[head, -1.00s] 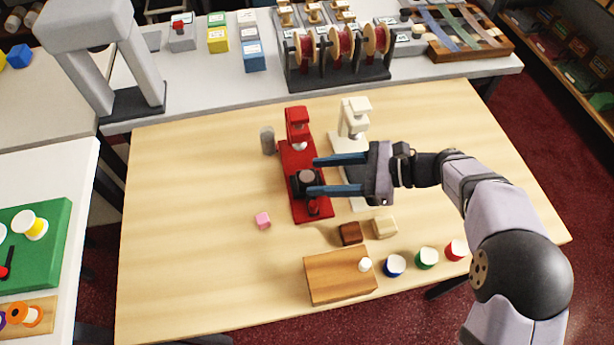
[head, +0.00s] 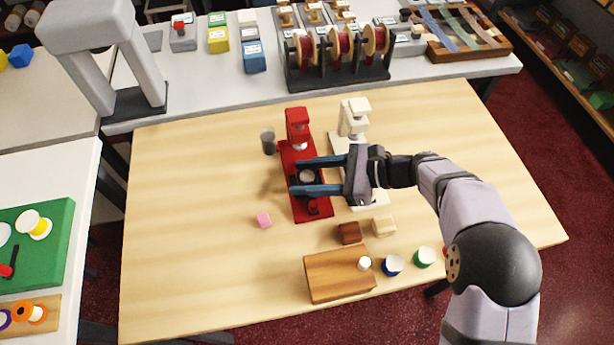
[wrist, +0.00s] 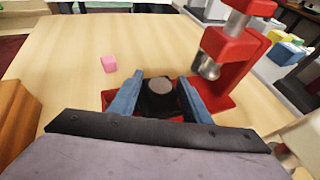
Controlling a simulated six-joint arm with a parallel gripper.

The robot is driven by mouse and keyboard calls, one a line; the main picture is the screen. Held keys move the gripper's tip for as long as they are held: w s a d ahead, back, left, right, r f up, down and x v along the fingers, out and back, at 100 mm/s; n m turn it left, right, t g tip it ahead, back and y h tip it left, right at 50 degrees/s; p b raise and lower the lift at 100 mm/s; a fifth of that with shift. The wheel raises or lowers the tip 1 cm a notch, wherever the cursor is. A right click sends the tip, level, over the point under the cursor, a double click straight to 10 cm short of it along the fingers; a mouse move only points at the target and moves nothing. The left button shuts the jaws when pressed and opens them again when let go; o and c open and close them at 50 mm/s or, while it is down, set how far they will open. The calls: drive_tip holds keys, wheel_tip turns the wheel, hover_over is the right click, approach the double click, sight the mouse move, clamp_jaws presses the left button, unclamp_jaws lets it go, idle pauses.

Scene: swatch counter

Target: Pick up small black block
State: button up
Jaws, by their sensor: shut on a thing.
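The small black block (wrist: 158,101) sits on the base of the red press-like stand (head: 314,210), with a round grey patch on its top. In the head view the block (head: 306,183) is partly hidden by my gripper's fingers. My gripper (head: 294,176) reaches in from the right, its two blue fingers on either side of the block. In the wrist view my gripper (wrist: 158,90) is shut on the block. I cannot tell whether the block's underside touches the red base.
A cream stand (head: 354,118) is close behind my gripper. A pink cube (head: 263,220), brown block (head: 349,232), cream block (head: 384,226) and wooden box (head: 330,278) lie in front. A grey cylinder (head: 268,142) stands left of the red stand. The table's left side is clear.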

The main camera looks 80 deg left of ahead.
sight(307, 177)
drive_tip(key=shift+r, duration=0.1)
wheel_tip(307, 177, up, 18)
drive_tip(key=b, duration=0.1)
idle(0.8)
